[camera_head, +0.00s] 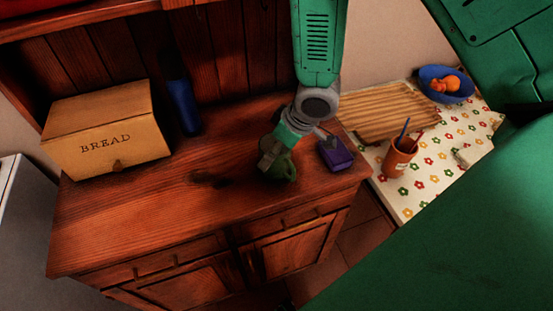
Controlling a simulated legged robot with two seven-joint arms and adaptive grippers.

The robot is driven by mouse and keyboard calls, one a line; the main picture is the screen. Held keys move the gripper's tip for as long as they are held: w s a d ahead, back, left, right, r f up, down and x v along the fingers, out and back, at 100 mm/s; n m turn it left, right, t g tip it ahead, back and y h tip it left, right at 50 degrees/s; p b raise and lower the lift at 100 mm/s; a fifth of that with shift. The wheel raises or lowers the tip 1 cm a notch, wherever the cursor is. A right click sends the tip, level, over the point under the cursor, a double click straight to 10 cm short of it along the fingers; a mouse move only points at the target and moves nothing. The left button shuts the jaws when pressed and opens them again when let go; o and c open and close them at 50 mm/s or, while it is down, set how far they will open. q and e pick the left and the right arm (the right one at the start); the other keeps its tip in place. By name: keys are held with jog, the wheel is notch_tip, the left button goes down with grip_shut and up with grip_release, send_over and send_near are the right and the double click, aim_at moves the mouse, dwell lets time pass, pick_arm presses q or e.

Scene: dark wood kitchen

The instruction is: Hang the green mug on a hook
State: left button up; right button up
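The green mug (283,170) stands upright on the dark wood counter, near its right end. My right gripper (297,148) is right over the mug, pointing down. Its fingers look spread apart, one in front of the mug's left side and the other out to the right near the purple box. The gripper covers the mug's upper part, so I cannot tell whether they touch. No hook can be made out in this view. My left gripper is not in view.
A purple box (335,154) sits close to the right of the mug. A bread box (107,130) and a blue bottle-like object (184,106) stand at the left back. A patterned table (437,165) holds a slatted board (388,110), an orange cup (398,158) and a blue bowl (432,74). The counter's front left is clear.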

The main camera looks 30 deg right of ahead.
jog(key=shift+a, duration=0.1)
jog(key=c, duration=1.5)
jog(key=shift+r, duration=0.15)
notch_tip(320, 180, up, 10)
jog(key=shift+f+p, duration=0.1)
jog(key=shift+p, duration=0.8)
